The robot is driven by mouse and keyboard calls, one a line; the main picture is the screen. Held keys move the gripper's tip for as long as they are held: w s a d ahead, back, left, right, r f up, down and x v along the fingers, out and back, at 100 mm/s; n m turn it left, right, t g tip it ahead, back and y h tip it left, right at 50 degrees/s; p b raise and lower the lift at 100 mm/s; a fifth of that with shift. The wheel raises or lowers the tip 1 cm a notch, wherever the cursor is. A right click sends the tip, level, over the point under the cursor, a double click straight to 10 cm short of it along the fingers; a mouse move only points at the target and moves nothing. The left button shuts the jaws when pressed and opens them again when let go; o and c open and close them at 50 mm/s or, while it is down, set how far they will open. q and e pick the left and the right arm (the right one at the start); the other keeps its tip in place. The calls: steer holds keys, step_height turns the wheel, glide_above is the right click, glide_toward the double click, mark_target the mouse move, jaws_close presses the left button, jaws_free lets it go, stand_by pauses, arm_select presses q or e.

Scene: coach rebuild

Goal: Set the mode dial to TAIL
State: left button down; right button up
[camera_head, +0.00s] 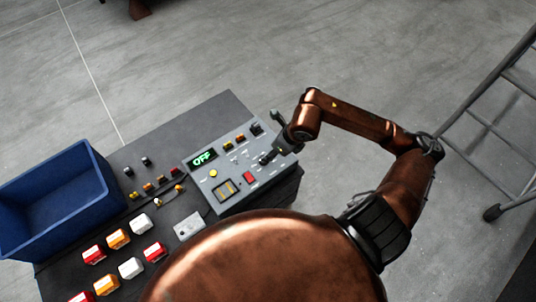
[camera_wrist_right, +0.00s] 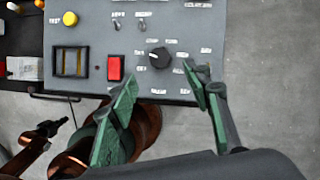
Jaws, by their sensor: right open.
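The mode dial (camera_wrist_right: 159,57) is a round black knob with a light pointer mark, on a grey control panel (camera_head: 222,178). Small white labels ring it, too blurred to read. The panel's display (camera_head: 203,158) shows OFF in green. My right gripper (camera_head: 274,145) is over the panel's right part. In the wrist view, its green-padded fingers (camera_wrist_right: 166,82) are open and empty, one to each side below the dial, apart from it. A dark end on a copper link (camera_wrist_right: 42,132), seemingly my left gripper, shows at the wrist view's lower left.
A red button (camera_wrist_right: 115,68), a framed switch (camera_wrist_right: 71,62), a yellow button (camera_wrist_right: 70,19) and small toggles share the panel. A blue bin (camera_head: 60,190) stands left on the dark table, with several coloured blocks (camera_head: 118,239) in front. A ladder (camera_head: 490,130) stands right.

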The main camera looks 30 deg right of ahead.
steer(key=shift+v, duration=1.45)
steer(key=shift+a, duration=0.1)
